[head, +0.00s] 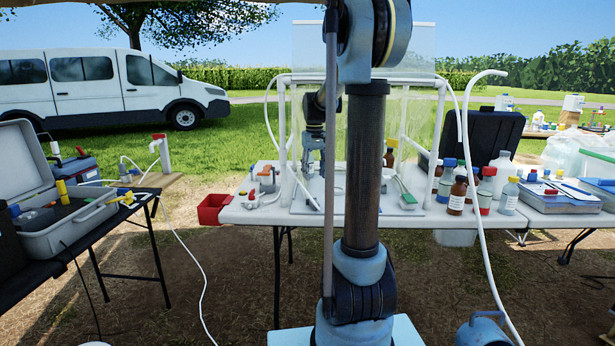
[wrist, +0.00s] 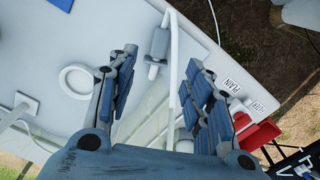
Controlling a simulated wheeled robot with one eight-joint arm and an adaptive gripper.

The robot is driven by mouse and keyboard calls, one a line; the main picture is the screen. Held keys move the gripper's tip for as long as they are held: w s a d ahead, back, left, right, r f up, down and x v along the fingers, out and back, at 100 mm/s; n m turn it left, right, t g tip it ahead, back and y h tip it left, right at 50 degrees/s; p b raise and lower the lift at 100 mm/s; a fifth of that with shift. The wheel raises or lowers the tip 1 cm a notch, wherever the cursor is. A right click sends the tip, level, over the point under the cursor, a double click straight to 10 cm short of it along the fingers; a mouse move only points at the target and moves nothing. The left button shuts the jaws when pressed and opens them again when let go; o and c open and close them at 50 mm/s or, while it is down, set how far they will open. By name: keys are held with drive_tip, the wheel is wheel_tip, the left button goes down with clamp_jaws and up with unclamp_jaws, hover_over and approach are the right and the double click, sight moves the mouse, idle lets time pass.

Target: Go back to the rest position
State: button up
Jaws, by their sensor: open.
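My gripper (head: 313,168) is over the white table (head: 262,213), inside the pipe frame with clear panels. My own arm column stands in front and hides part of that area in the head view. In the wrist view my gripper (wrist: 163,58) has its two dark blue fingers spread wide apart. Nothing is held between them. Below and between the fingers, a grey fitting (wrist: 157,47) and a white pipe (wrist: 173,70) show near the table top. A white ring (wrist: 63,82) lies to the left of the fingers.
A red bin (head: 212,208) hangs at the table's left edge. Several bottles (head: 457,195) stand to the right. A white tube (head: 483,200) hangs in front of the table. An open grey case (head: 100,219) sits on the left black table. Bare ground lies between the tables.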

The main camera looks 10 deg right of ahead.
drive_tip(key=s+f+m+t, duration=0.1)
drive_tip(key=s+f, duration=0.1)
drive_tip(key=s, duration=1.8)
drive_tip(key=s+f+m+t, duration=0.1)
drive_tip(key=s+f, duration=1.1)
drive_tip(key=s, duration=0.4)
drive_tip(key=shift+f, duration=0.1)
drive_tip(key=c, duration=0.3)
drive_tip(key=shift+s, duration=0.15)
